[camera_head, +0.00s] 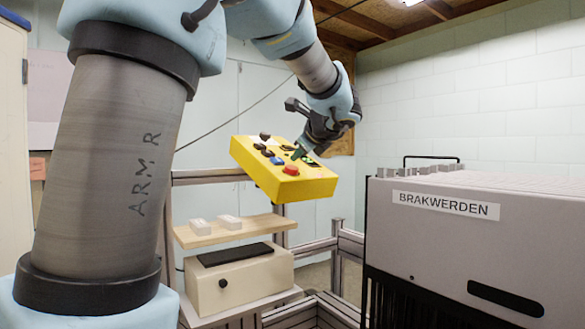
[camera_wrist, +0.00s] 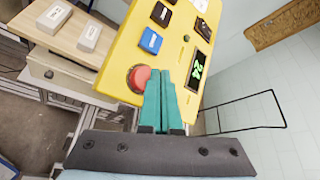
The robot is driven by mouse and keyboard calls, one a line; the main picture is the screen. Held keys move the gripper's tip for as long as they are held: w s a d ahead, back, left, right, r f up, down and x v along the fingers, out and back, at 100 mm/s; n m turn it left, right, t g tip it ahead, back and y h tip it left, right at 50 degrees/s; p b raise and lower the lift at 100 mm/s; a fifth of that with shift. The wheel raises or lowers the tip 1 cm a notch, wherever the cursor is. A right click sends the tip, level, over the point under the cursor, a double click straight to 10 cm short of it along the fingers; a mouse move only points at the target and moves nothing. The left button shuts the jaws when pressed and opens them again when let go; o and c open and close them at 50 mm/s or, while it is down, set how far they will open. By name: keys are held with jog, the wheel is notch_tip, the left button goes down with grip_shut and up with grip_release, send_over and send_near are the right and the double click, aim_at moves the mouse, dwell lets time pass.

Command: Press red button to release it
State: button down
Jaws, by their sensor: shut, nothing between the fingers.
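The red button (camera_head: 291,170) sits near the front corner of a yellow control box (camera_head: 303,189). In the wrist view the red button (camera_wrist: 139,77) is round, in a dark red ring, just left of my gripper's fingertips. My gripper (camera_head: 299,153) comes down over the box from the upper right. Its teal fingers (camera_wrist: 167,62) are together with nothing between them. They partly cover the button's right side in the wrist view. I cannot tell whether they touch the button or the panel.
The panel also has a blue button (camera_wrist: 151,41), black buttons (camera_wrist: 161,14) and a green-lit display (camera_wrist: 197,70). Two pale blocks (camera_head: 229,222) lie on a wooden shelf (camera_head: 240,233) below. A grey cabinet labelled BRAKWERDEN (camera_head: 480,240) stands at the right.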

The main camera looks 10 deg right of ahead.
jog(key=shift+f, duration=0.1)
jog(key=shift+w+f+b, duration=0.15)
jog(key=shift+f+b, duration=0.15)
jog(key=shift+b, duration=0.05)
jog(key=shift+w+a+f+b, duration=0.15)
jog(key=shift+f+b, duration=0.2)
jog(key=shift+f, duration=0.05)
dwell(0.8)
jog(key=shift+r, duration=0.1)
jog(key=shift+s+r+p, duration=0.3)
jog(key=shift+r+p, duration=0.35)
jog(key=shift+r, duration=0.05)
notch_tip(320, 180, up, 6)
jog(key=s+d+p, duration=0.1)
jog(key=s+p, duration=0.1)
jog(key=p, duration=0.2)
jog(key=shift+f, duration=0.2)
